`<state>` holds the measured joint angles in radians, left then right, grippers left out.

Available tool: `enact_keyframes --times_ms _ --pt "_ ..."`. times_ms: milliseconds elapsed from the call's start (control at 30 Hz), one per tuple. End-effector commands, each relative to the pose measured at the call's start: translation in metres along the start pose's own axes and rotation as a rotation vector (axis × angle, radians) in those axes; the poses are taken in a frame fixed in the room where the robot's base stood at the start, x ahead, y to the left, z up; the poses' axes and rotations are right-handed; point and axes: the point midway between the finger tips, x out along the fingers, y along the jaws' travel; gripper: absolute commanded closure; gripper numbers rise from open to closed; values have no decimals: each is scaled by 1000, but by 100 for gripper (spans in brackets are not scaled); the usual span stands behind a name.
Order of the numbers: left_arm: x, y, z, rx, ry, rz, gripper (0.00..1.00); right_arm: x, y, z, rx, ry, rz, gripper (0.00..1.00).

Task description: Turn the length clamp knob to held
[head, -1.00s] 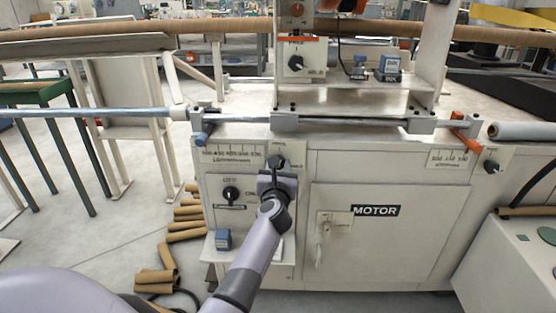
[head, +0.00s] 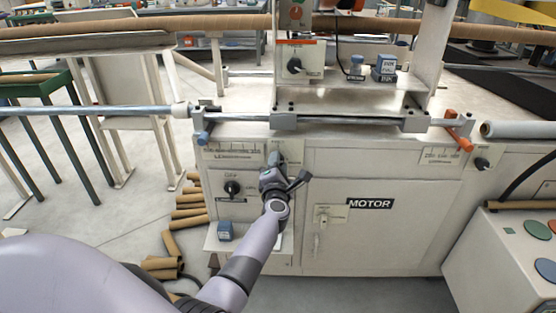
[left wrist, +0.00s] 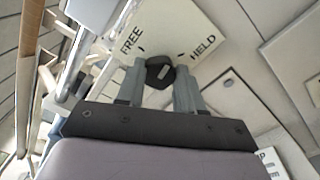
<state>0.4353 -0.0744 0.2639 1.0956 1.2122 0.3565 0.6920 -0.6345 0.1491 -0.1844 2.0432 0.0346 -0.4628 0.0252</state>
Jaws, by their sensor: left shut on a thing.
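The length clamp knob (left wrist: 160,72) is black with a small light mark, and sits on a pale plate (left wrist: 167,22) lettered FREE on the left and HELD on the right in the left wrist view. My left gripper (left wrist: 160,75) is shut on the knob, one grey finger on each side. I cannot tell for sure which word the knob's mark points at. In the head view my left gripper (head: 275,163) is at the machine's front panel, upper left of the MOTOR door, and hides the knob. My right gripper is not in view.
Another black knob (head: 232,188), marked OFF, is just left of my gripper. A blue block (head: 225,231) stands on a small shelf below it. A steel bar (head: 350,119) runs above. The MOTOR door (head: 385,235) is to the right. Cardboard tubes (head: 188,216) lie on the floor.

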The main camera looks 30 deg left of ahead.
Motion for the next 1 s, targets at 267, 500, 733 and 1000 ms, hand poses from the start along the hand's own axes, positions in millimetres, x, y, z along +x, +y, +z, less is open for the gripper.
enact_keyframes --times_ms 267,500,733,1000 --pt "0 1 1 263 1 -2 94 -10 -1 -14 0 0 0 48" --pt "0 0 0 468 2 -2 94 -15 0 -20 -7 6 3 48" --pt "0 -1 0 613 1 -1 94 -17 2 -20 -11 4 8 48" --pt "0 -2 -1 702 1 -1 94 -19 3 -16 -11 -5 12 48"
